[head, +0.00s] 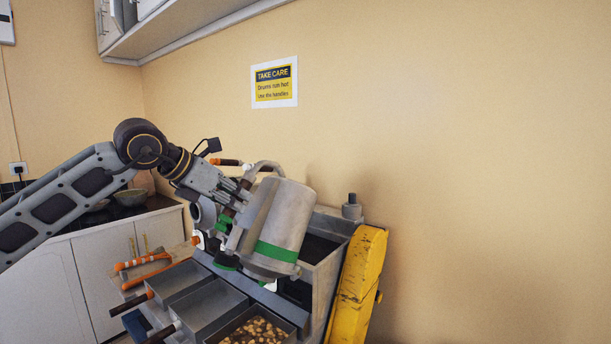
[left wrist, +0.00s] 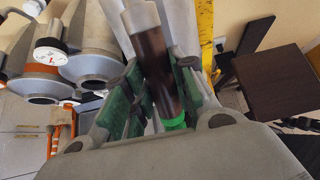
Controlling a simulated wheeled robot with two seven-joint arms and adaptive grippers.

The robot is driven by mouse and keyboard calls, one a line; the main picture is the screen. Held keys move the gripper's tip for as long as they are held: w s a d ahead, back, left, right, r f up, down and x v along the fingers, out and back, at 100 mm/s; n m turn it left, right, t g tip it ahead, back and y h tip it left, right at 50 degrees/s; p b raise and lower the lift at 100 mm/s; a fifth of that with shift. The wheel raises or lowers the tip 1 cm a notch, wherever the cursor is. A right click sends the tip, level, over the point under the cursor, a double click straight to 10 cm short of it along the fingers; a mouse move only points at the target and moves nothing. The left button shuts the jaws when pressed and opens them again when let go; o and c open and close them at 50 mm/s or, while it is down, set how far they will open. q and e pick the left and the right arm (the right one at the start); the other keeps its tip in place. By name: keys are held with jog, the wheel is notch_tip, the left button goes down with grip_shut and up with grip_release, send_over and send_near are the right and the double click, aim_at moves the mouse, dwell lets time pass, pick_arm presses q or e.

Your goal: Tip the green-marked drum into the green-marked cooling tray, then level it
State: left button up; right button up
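The green-marked drum (head: 284,210) is a grey metal cylinder with a green band. It hangs tilted, its lower end toward the trays in front. My left gripper (head: 240,192) is at its left side. In the left wrist view, my left gripper's fingers (left wrist: 160,100) close around a dark brown handle (left wrist: 152,60) with a green ring at its end. A grey cooling tray (head: 295,326) below the drum holds pale golden beans (head: 255,331). I cannot see a green mark on that tray. My right gripper is in neither view.
Two more grey trays, a rear one (head: 178,277) and a middle one (head: 208,304), stand empty to the left. Other drums (left wrist: 92,65) and a gauge (left wrist: 48,52) are beside the gripper. A yellow side panel (head: 356,285) bounds the roaster on the right.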

pick_arm(q)
grip_shut()
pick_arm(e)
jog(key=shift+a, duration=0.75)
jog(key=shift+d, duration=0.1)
